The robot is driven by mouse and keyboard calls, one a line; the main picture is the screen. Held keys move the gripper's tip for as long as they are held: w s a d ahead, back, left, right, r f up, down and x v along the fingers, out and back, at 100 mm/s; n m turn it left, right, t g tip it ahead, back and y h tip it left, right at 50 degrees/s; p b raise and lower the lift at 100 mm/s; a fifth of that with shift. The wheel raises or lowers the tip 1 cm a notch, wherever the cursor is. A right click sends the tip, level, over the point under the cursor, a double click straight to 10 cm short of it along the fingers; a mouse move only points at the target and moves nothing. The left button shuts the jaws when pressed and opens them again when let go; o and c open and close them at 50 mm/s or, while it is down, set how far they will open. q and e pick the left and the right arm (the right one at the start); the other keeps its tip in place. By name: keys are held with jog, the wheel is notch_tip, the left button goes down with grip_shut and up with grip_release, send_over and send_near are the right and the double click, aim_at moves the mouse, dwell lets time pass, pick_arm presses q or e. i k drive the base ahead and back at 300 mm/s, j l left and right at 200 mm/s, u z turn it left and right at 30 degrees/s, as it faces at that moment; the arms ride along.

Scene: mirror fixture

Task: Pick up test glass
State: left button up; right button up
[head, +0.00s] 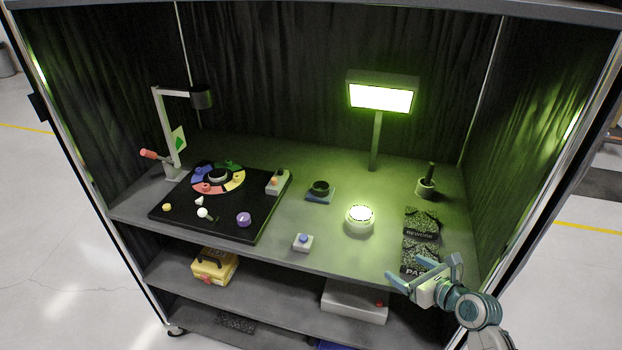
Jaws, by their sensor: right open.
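I cannot tell for certain which thing is the test glass. A small dark round piece (320,187) sits on a blue-edged base in the middle of the worktop. A bright round light (360,217) glows to the right of it. My right gripper (404,268) is open at the worktop's front right edge, over the lower dark pad (417,252). Nothing shows between its fingers. It is apart from the dark round piece and the round light. My left gripper is out of view.
A black board (230,227) with a coloured ring and small parts fills the left. A lamp (380,97) stands at the back, a dark-handled holder (426,187) at the right. A blue-button box (303,242) is near the front edge. The worktop between them is clear.

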aim_at(320, 188)
jog(key=i+j, duration=0.8)
jog(key=i, duration=0.15)
